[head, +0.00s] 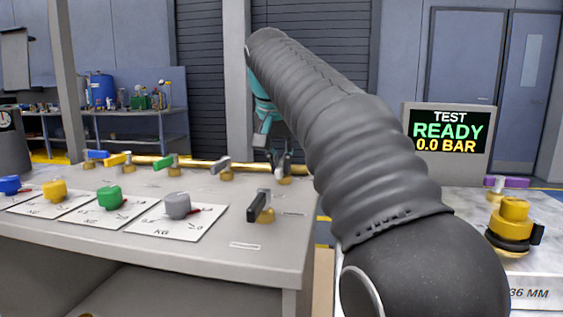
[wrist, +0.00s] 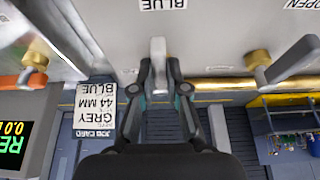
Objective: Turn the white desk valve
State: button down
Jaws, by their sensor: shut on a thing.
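The white desk valve's pale handle (wrist: 158,52) shows in the wrist view between the fingertips of my gripper (wrist: 158,82). The fingers are shut on it from both sides. In the head view my gripper (head: 281,160) is at the back right of the grey desk (head: 215,220), partly behind my arm. A brass valve base (head: 284,181) shows under it there. The handle's exact angle is hard to tell in the head view.
Other valves line the desk's back edge, with grey (head: 221,164), green (head: 163,163) and blue (head: 97,154) handles. A black-handled valve (head: 259,206) stands nearer. Coloured knobs sit on white cards at the left. A screen (head: 448,132) reads TEST READY 0.0 BAR.

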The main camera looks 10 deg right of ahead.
jog(key=c, duration=1.2)
grip_release()
jog(key=shift+v, duration=3.75)
